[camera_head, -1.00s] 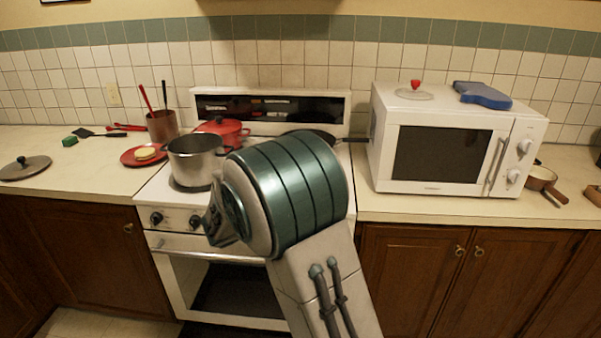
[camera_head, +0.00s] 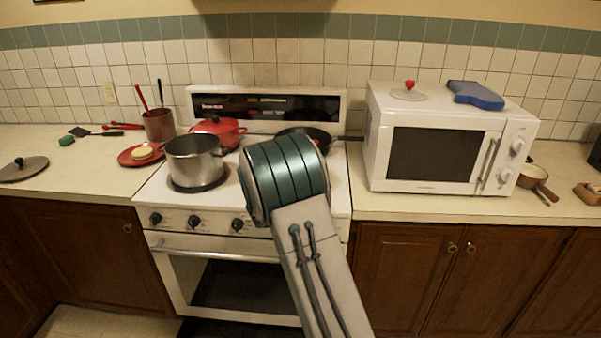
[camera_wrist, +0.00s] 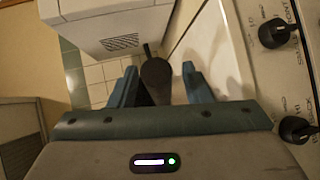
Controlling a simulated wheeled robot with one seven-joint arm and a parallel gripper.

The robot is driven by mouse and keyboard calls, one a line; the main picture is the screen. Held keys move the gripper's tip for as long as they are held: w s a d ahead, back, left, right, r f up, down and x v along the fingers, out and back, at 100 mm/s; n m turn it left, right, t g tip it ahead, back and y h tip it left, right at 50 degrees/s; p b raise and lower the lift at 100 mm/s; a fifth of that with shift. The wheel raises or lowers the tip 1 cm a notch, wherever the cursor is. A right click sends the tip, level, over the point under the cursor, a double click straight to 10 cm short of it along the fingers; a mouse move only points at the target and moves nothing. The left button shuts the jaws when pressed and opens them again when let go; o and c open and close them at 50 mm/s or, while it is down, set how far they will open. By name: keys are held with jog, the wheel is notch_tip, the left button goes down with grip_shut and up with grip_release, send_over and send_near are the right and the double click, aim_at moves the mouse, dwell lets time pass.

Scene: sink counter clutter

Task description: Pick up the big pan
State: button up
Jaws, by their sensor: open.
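The big pan, a dark frying pan (camera_head: 318,138), sits on the back right burner of the stove. Its handle points right toward the microwave, and my arm hides part of its front. In the wrist view a dark rounded shape, seemingly the pan (camera_wrist: 156,82), shows between my fingers with a handle-like part beyond it. My gripper (camera_wrist: 159,70) is open, one blue finger on each side of that shape. I cannot tell whether they touch it. In the head view my gripper is hidden behind my arm.
A steel pot (camera_head: 195,160) stands on the front left burner and a red pot (camera_head: 218,130) behind it. The white microwave (camera_head: 440,135) stands close on the right. A small saucepan (camera_head: 535,172) is beyond it. A red plate (camera_head: 140,155) lies on the left counter.

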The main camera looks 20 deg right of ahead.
jog(key=shift+w+d+f, duration=0.1)
jog(key=shift+w+d, duration=0.1)
jog(key=shift+d, duration=0.15)
jog(key=shift+c, duration=0.3)
grip_shut()
dwell(0.7)
dwell(0.4)
